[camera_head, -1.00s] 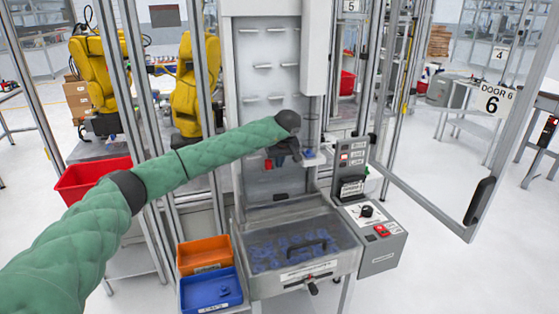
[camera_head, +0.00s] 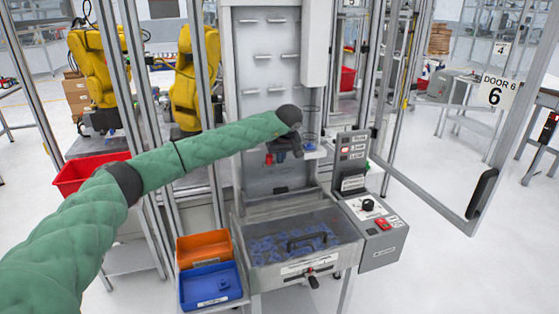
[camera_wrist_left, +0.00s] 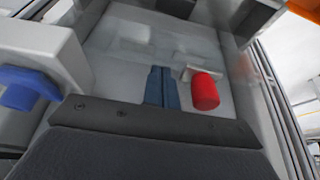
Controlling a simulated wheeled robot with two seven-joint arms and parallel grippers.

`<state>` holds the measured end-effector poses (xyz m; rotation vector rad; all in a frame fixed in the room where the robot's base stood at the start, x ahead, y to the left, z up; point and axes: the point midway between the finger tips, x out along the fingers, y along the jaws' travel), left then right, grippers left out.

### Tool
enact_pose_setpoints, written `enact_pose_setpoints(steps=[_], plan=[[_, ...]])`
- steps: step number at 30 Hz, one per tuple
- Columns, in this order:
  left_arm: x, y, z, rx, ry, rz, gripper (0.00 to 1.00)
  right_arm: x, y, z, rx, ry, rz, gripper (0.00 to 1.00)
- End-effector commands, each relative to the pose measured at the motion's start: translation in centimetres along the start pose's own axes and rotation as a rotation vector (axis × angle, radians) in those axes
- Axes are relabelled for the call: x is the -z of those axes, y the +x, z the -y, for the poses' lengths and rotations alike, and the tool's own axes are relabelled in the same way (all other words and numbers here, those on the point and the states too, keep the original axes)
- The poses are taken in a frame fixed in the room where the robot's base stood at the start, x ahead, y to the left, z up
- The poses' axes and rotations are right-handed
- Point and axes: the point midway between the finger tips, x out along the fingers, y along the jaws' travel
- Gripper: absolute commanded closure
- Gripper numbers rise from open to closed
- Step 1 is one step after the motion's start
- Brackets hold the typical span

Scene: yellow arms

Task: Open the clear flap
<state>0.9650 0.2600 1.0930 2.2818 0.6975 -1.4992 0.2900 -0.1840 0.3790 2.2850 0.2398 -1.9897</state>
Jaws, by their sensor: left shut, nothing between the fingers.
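The clear flap (camera_head: 275,231) lies over the bin of blue parts (camera_head: 300,243) at the front of the machine, and it looks closed. A dark handle (camera_head: 307,241) sits on its front part. My left gripper (camera_head: 285,155) is in front of the machine's upright back panel, above and behind the flap. In the left wrist view its two dark fingers (camera_wrist_left: 161,88) are together with nothing between them. A red cylinder (camera_wrist_left: 205,91) is beside the fingers on the right, and a blue part (camera_wrist_left: 25,88) is at the left. The right gripper is not in view.
An orange tray (camera_head: 203,245) and a blue tray (camera_head: 211,285) are left of the bin. A control box (camera_head: 376,230) with a red switch stands to the right. The open door 6 (camera_head: 437,200) stands farther right. My left arm spans the space left of the machine.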

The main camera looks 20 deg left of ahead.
Motion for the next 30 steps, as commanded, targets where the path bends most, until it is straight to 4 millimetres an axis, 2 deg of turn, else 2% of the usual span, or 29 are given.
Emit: enact_pose_setpoints(steps=[6,9,22,26,30], plan=[[-0.6,-0.1,0.0,0.000,0.000,0.000,1.00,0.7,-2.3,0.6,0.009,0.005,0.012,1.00],[-0.7,-0.1,0.0,0.001,-0.001,0.000,1.00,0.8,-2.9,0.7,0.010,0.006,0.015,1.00],[-0.7,-0.4,0.0,0.001,0.000,0.001,1.00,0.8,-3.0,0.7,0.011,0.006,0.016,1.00],[-0.7,-1.4,-0.2,0.001,0.000,0.000,1.00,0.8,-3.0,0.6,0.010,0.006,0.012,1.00],[-0.7,-3.5,-0.5,-0.001,0.000,-0.001,1.00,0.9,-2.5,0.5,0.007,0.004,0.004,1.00]])
